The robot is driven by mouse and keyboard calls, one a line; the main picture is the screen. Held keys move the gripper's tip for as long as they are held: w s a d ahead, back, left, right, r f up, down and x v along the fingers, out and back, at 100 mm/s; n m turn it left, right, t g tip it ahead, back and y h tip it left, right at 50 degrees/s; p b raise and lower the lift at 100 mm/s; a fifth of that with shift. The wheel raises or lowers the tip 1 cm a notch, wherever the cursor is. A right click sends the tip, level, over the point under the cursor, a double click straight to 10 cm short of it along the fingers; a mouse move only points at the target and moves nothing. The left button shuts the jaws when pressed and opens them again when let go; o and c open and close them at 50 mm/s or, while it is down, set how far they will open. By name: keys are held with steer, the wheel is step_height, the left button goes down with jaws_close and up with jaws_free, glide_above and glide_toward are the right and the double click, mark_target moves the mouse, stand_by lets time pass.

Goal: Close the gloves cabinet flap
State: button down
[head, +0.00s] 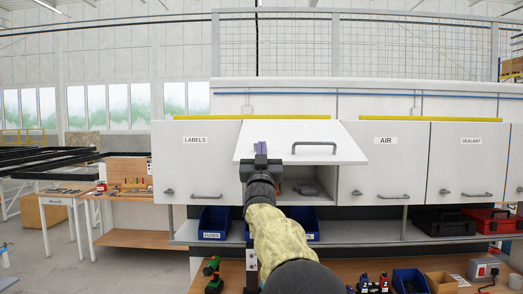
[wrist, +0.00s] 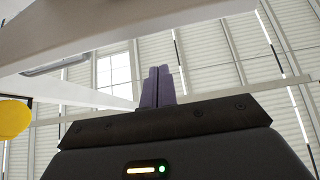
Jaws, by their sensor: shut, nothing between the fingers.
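One white cabinet flap (head: 345,148) stands raised between the LABELS and AIR doors, tilted outward with its grey bar handle (head: 314,146) near the lower edge. No gloves label shows on it. The cabinet opening (head: 325,180) shows under it, with a dark object inside. My gripper (head: 260,148) is shut and empty, its purple fingers pointing up and overlapping the left part of the flap in the head view. In the wrist view the fingers (wrist: 158,88) point up near a white panel (wrist: 130,30) with a grey bar; I cannot tell whether they touch it.
The LABELS door (head: 195,165), AIR door (head: 385,165) and SEALANT door (head: 470,165) are shut. Below runs a grey shelf (head: 375,232) with blue bins (head: 214,223), a black case (head: 443,221) and a red case (head: 490,219). A wooden workbench lies lower, with tools.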

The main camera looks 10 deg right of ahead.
steer(key=f, duration=0.1)
steer(key=w+f+p, duration=0.1)
steer(key=f+p, duration=0.1)
steer(key=shift+w+d+f, duration=0.25)
steer(key=shift+f, duration=0.05)
steer(key=shift+f, duration=0.15)
